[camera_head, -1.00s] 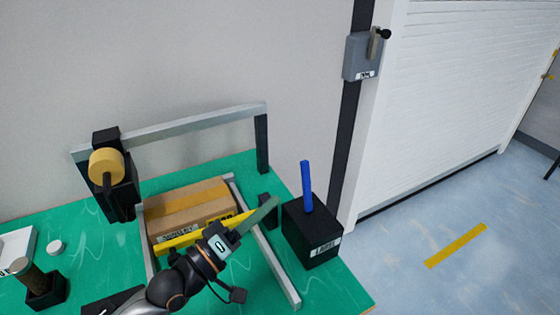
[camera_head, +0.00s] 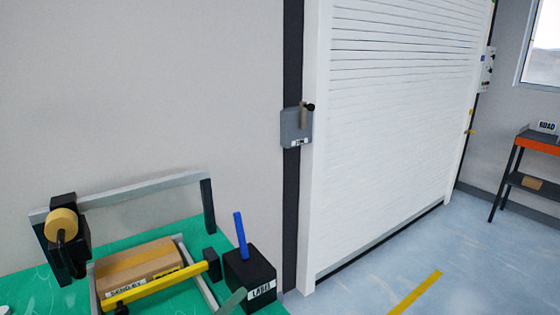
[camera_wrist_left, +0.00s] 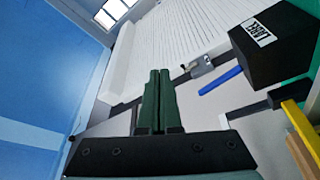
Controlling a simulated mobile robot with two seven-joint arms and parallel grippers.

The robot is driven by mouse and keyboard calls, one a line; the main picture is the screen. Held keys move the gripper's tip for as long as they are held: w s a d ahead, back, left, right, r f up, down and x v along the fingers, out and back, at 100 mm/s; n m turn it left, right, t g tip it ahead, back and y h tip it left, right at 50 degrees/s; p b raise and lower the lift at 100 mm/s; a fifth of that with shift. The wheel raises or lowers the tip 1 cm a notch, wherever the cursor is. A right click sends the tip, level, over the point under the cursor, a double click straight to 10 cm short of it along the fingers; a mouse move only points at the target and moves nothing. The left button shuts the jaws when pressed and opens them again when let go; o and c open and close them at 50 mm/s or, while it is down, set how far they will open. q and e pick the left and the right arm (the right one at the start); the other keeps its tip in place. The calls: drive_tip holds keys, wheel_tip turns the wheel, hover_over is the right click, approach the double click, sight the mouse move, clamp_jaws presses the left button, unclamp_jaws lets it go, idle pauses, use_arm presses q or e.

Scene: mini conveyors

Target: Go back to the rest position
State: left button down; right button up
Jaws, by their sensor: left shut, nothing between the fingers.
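My left gripper (camera_head: 236,297) shows at the bottom edge of the head view as green fingers just in front of the black label box. In the left wrist view its two green fingers (camera_wrist_left: 158,88) lie side by side, shut and empty. Nothing touches them there. My right gripper is in neither view.
A cardboard box (camera_head: 138,264) lies on the green table (camera_head: 40,288) behind a yellow bar (camera_head: 155,284), under a grey frame (camera_head: 140,192) with a tape roll. The black label box (camera_head: 249,268) holds a blue stick (camera_head: 240,236). Open floor (camera_head: 380,265) lies to the right.

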use_arm(q)
drive_tip(key=s+a+f+m+g+y, duration=0.2)
drive_tip(key=s+f+m+g+y, duration=0.4)
drive_tip(key=f, duration=0.7)
drive_tip(key=s+a+f+g+y, duration=0.35)
drive_tip(key=s+a, duration=0.25)
drive_tip(key=s, duration=0.2)
drive_tip(key=s+a+f+g+y, duration=0.3)
drive_tip(key=s+a+f, duration=0.2)
drive_tip(key=s, duration=0.3)
drive_tip(key=w+d+f+t+h+p, duration=0.2)
drive_tip(key=w+d+f+t+p, duration=0.2)
drive_tip(key=f+t, duration=0.2)
drive_tip(key=shift+w+d+f, duration=0.15)
drive_tip(key=shift+w+f, duration=0.15)
drive_tip(key=shift+f, duration=0.05)
